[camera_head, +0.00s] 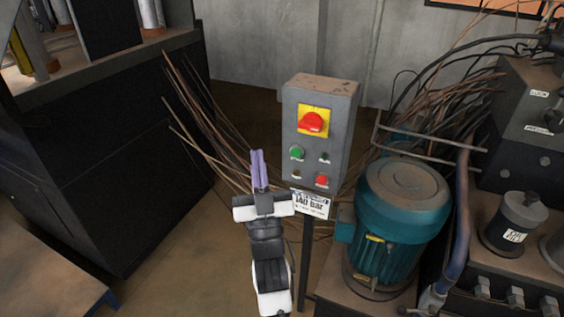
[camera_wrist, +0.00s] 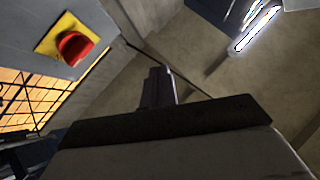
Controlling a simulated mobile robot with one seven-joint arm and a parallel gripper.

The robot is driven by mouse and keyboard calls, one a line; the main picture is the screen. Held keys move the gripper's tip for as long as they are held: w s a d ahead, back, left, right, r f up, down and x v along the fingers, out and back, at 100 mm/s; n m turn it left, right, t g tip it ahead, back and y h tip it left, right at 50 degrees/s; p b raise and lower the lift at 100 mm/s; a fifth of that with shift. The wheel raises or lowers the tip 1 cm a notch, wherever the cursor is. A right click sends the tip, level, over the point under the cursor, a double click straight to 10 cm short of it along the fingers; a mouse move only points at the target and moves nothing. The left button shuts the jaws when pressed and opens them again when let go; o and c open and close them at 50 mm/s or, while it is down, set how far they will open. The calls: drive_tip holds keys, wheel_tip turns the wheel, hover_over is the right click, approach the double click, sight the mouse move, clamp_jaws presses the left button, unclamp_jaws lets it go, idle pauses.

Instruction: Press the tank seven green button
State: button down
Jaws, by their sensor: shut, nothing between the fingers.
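A grey control box (camera_head: 318,125) stands on a post in the middle of the head view. Its green button (camera_head: 297,153) is on the left, below a red emergency knob (camera_head: 313,122) on a yellow plate. My gripper (camera_head: 259,154) is shut and empty, its purple fingers pointing up, to the left of the box in the picture. I cannot tell its depth distance from the box face. In the wrist view my gripper (camera_wrist: 157,72) shows shut, and the red knob (camera_wrist: 73,47) is at the upper left. The green button does not show there.
A red button (camera_head: 321,180) and small dark ones share the box face. A white label (camera_head: 311,204) hangs below the box. A teal motor (camera_head: 402,215) stands right, a dark cabinet (camera_head: 110,150) left. Thin brown cables (camera_head: 207,120) run behind my gripper.

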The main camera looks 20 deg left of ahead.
sight(296, 152)
wheel_tip(296, 152, down, 8)
drive_tip(key=w+d+h, duration=0.2)
drive_tip(key=shift+d+g+b, duration=0.3)
drive_tip(key=shift+b, duration=0.1)
drive_tip(key=shift+w+r, duration=0.1)
drive_tip(key=shift+w, duration=0.05)
drive_tip(key=shift+w+p, duration=4.35)
drive_tip(key=shift+p, duration=1.95)
drive_tip(key=shift+w, duration=0.15)
drive_tip(key=shift+w+p, duration=0.25)
drive_tip(key=shift+p, duration=0.2)
